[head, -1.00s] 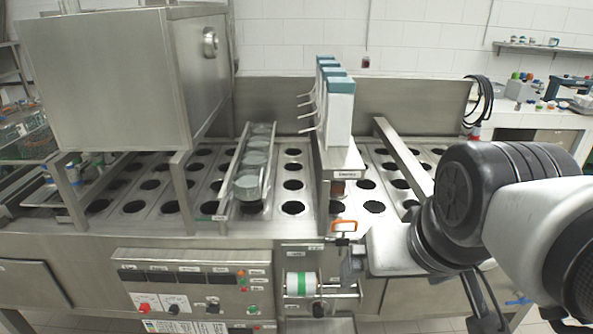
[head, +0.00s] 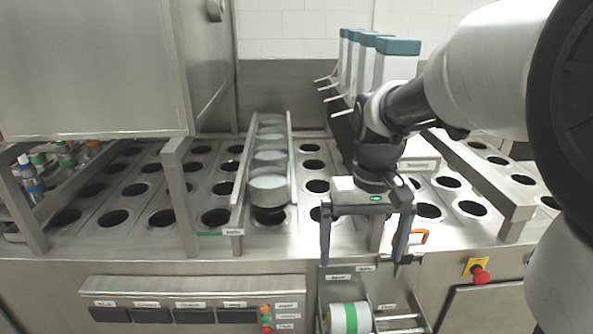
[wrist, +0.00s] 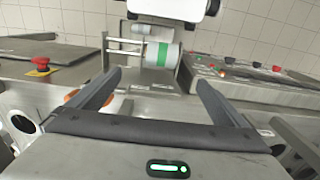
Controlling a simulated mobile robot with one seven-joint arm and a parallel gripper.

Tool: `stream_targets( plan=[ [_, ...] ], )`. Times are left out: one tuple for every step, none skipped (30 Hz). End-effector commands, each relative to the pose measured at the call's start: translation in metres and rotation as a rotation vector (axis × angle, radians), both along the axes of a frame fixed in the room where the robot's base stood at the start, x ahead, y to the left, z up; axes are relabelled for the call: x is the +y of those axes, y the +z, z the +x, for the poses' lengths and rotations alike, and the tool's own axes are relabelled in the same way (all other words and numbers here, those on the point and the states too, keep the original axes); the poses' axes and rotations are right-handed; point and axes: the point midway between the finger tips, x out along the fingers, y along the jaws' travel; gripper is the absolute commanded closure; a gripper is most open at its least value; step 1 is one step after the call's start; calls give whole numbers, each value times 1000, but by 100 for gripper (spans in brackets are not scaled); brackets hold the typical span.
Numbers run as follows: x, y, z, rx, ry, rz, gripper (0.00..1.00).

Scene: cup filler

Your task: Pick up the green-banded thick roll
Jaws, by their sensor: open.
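The green-banded thick roll (head: 350,317) is white with a green band around its middle. It sits on a metal holder at the front face of the machine, at the bottom of the head view and partly cut off there. It also shows whole in the wrist view (wrist: 161,55), beyond the fingertips. My gripper (head: 364,262) is open and empty, its fingers pointing down above the machine's front edge. In the head view the roll is below the fingers. In the wrist view the fingers (wrist: 160,80) are spread apart and do not touch the roll.
An orange-handled clamp (head: 424,238) is beside my right finger. A red emergency button (head: 481,276) is to the right of the roll, and a labelled control panel (head: 190,312) is to the left. A sloped chute with several cups (head: 291,190) stands behind, left of my gripper.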

Motion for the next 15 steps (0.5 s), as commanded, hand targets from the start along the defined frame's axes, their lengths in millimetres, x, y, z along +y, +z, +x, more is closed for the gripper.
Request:
stream_targets(
  plan=[
    [0, -6, 2, 7, 0, 0, 2],
    [0, -8, 2, 10, 0, 0, 2],
    [0, -12, 3, 12, 0, 0, 2],
    [0, -16, 3, 13, 0, 0, 2],
    [0, -20, 3, 14, 0, 0, 2],
    [0, -28, 2, 15, 0, 0, 2],
    [0, -34, 2, 15, 0, 0, 2],
    [0, -41, 2, 15, 0, 0, 2],
    [0, -50, 2, 15, 0, 0, 2],
    [0, -57, 1, 16, 0, 0, 2],
    [0, -63, 1, 15, 0, 0, 2],
    [0, -72, 1, 15, 0, 0, 2],
    [0, -79, 1, 15, 0, 0, 2],
    [0, -86, 1, 15, 0, 0, 2],
    [0, -94, 1, 14, 0, 0, 2]
  ],
)
